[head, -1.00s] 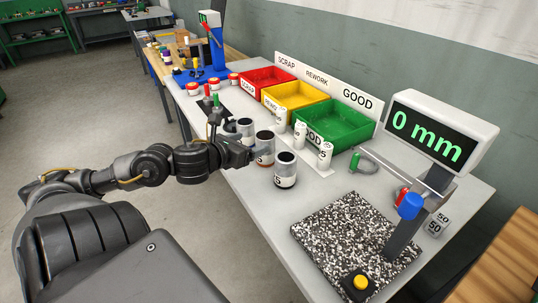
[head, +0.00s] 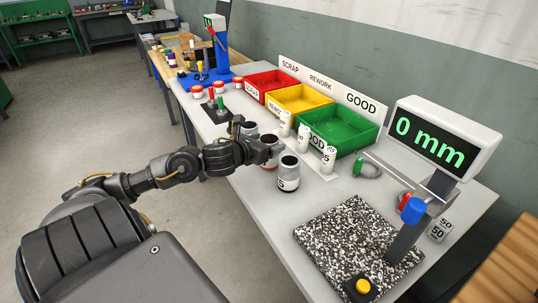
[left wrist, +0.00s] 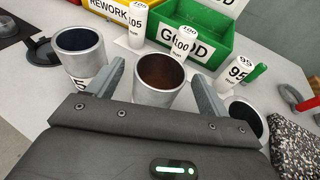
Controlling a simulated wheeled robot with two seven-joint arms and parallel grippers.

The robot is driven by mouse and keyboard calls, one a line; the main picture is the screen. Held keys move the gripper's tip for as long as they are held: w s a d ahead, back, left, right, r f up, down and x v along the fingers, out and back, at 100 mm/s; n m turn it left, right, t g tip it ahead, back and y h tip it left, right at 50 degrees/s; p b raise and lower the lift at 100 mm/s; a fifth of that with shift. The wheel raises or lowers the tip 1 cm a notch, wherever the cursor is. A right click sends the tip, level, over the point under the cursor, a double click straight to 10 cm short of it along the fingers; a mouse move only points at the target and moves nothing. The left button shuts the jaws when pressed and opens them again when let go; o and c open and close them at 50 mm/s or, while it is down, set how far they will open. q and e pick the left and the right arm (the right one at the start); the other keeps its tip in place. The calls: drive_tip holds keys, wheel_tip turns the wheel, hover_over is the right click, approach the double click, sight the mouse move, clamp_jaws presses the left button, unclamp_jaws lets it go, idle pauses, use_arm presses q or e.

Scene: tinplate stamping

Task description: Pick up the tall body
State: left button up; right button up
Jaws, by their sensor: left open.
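Three open metal can bodies stand upright in a row on the grey table: a far one (head: 248,128), a middle one (head: 271,160) and a near one (head: 288,174). I cannot tell for sure which is the tall body. My left gripper (head: 260,148) is at the middle can, partly hiding it. In the left wrist view the gripper (left wrist: 158,75) is open, with the middle can (left wrist: 156,92) between its fingers and its brownish inside showing. The far can (left wrist: 82,58) is left of the fingers; the near can (left wrist: 245,117) is right. My right gripper is out of view.
White labelled cylinders (head: 327,160) stand on a white strip behind the cans. Red (head: 262,82), yellow (head: 298,98) and green (head: 340,128) bins lie beyond. A speckled plate (head: 335,243) with a gauge post and display (head: 437,138) is at the front right.

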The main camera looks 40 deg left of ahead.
sight(275, 136)
use_arm(q)
drive_tip(key=x, duration=0.3)
drive_tip(key=shift+w+f, duration=0.15)
drive_tip(key=shift+w, duration=0.2)
drive_tip(key=c, duration=1.1)
drive_tip(key=shift+o, duration=0.2)
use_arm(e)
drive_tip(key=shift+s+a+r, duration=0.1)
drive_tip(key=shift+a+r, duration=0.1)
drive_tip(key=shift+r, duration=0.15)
